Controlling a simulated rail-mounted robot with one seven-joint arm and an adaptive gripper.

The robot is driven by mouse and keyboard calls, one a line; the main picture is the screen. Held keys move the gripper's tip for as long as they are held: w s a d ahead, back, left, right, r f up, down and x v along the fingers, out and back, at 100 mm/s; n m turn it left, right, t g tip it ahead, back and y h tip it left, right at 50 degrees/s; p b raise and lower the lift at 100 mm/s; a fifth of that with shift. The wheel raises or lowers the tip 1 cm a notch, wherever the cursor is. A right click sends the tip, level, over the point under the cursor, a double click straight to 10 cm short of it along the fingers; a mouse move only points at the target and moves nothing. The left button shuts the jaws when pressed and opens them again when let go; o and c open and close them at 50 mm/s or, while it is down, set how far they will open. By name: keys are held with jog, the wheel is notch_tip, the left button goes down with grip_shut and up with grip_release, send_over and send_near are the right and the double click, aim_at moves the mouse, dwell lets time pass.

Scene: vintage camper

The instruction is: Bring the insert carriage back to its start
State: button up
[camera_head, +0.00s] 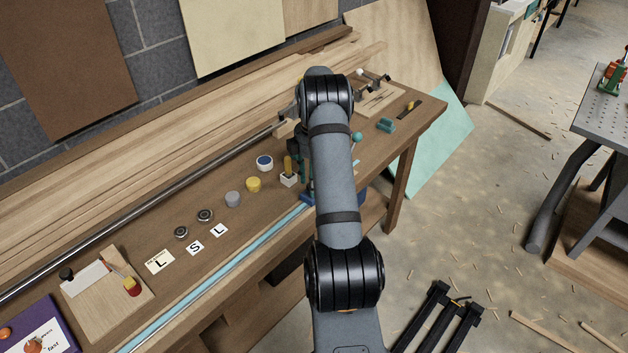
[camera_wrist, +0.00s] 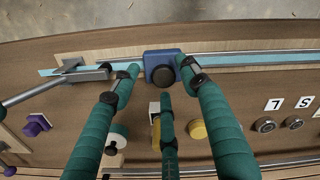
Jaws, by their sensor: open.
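The insert carriage looks to be the blue block with a round black knob (camera_wrist: 162,66), on a light-blue rail (camera_wrist: 255,59) in the wrist view. In the head view only a blue edge of it (camera_head: 307,199) shows beside my arm. My gripper (camera_wrist: 160,80) has teal-wrapped fingers and is open. Two fingertips are on either side of the block, and a third is below its knob. I cannot tell whether they touch it. In the head view, my arm hides most of the gripper and the rail's far end.
A grey metal piece with a rod (camera_wrist: 80,76) lies left of the block in the wrist view. Yellow and grey round pieces (camera_head: 253,185), letter cards (camera_head: 194,248) and a small wooden board (camera_head: 108,288) are on the bench. The rail's near stretch (camera_head: 200,290) looks clear.

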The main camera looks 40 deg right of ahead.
notch_tip(320, 180, up, 12)
dwell(0.6)
jog(key=shift+f, duration=0.1)
